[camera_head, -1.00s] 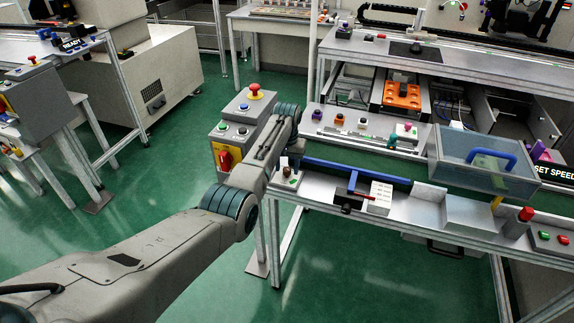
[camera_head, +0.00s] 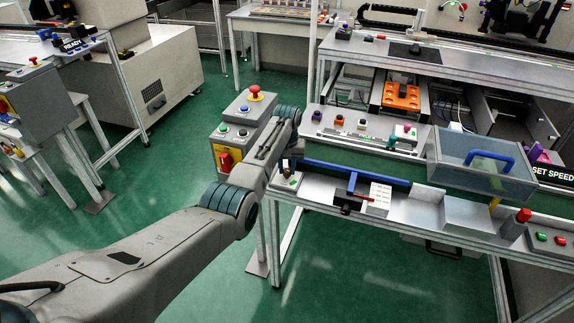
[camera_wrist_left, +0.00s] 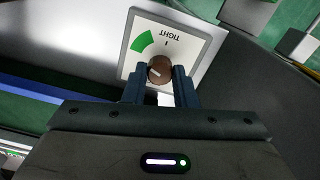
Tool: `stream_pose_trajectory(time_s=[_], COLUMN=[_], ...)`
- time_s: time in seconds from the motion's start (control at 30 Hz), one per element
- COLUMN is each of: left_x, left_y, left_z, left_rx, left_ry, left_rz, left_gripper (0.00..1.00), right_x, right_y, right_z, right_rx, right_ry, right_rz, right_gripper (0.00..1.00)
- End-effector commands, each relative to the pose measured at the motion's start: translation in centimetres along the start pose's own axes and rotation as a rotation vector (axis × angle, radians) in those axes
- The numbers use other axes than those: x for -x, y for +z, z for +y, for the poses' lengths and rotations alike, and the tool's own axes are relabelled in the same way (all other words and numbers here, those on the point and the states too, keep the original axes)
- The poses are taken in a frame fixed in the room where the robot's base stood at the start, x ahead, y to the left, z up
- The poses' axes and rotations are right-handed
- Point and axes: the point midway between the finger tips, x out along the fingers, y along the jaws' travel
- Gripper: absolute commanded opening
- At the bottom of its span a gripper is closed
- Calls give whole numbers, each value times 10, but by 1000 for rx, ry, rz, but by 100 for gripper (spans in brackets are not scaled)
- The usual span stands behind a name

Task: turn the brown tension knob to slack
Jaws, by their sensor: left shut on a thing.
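The brown tension knob (camera_wrist_left: 160,69) sits on a white dial plate (camera_wrist_left: 195,45) in the left wrist view. The plate carries the word TIGHT, upside down here, and a green arc (camera_wrist_left: 142,42). A pale mark shows on the knob's left side. My left gripper (camera_wrist_left: 159,74) is shut on the knob, one dark finger on each side. In the head view the dial plate (camera_head: 291,183) is at the left end of the workbench, and my left gripper (camera_head: 287,166) is over it, mostly hidden by the wrist. The word slack is not readable.
A blue bar (camera_head: 357,173) runs along the bench right of the dial. A grey control box with a red switch (camera_head: 225,161) stands close to my left wrist.

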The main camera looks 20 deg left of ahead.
Motion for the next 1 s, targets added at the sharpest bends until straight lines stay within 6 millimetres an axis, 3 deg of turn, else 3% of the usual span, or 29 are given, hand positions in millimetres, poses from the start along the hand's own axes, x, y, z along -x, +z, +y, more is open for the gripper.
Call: stream_pose_trajectory(time_s=[0.4,1.0], left_x=[3,2], left_y=[0,-1], left_z=[0,0], left_rx=[383,952], left_ry=[0,1], left_rz=[0,2], left_gripper=[2,2], right_x=[23,39], right_y=[4,0], right_z=[2,5], right_rx=[0,0], right_ry=[1,2], right_rz=[-3,-1], right_gripper=[36,36])
